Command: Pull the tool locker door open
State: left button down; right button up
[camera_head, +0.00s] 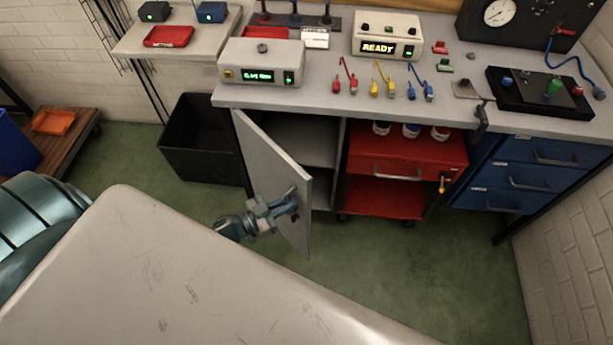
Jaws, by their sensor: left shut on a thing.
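The tool locker door (262,160) is a grey panel under the left part of the workbench. It stands ajar, swung out from its left edge, and the locker's dark inside with a grey shelf (305,140) shows to its right. My left gripper (284,204) is at the free edge of the door, low on its outer face, and is shut on the door handle (292,196). The fingers partly hide the handle. My right gripper is not in view.
A red tool cart (400,158) stands right of the locker, and blue drawers (535,165) further right. A black bin (203,137) stands left of the door. A pale, scratched surface (170,280) fills the foreground. Green floor (420,265) is clear before the cart.

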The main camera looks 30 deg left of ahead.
pick_arm(q)
jog(key=s+a+m+g+h+b, duration=0.7)
jog(key=s+a, duration=0.8)
jog(key=a, duration=0.4)
jog(key=m+g+b, duration=0.1)
jog(key=g+b, duration=0.1)
jog(key=shift+a+g+b, duration=0.25)
jog(key=shift+g+b, duration=0.05)
jog(key=shift+g, duration=0.1)
jog(key=c, duration=1.6)
grip_release()
